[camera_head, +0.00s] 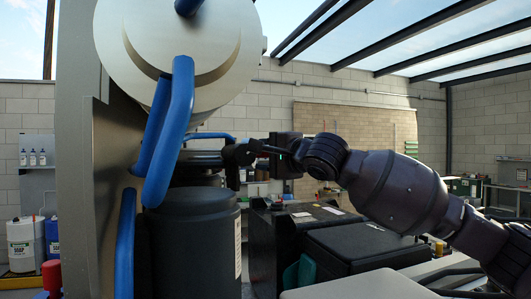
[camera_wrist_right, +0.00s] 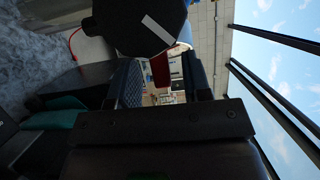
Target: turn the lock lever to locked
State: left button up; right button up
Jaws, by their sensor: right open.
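My right gripper (camera_head: 236,158) reaches in from the right in the head view, its fingertips in front of the blue pipes' right side. In the right wrist view its two fingers (camera_wrist_right: 163,85) stand apart with a clear gap between them. A dark rounded part with a pale stripe (camera_wrist_right: 150,25) lies just beyond the fingertips in that view. A small red piece (camera_wrist_right: 160,70) shows in the gap; I cannot tell its distance. I cannot tell surely which part is the lock lever or how it is turned. My left gripper is not in view.
A pale metal cylinder (camera_head: 160,35) with thick blue pipes (camera_head: 172,125) stands at the left. Dark cases (camera_head: 350,245) sit under my right arm. Open air lies above the arm.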

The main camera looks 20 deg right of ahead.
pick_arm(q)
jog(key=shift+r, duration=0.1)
pick_arm(e)
grip_shut()
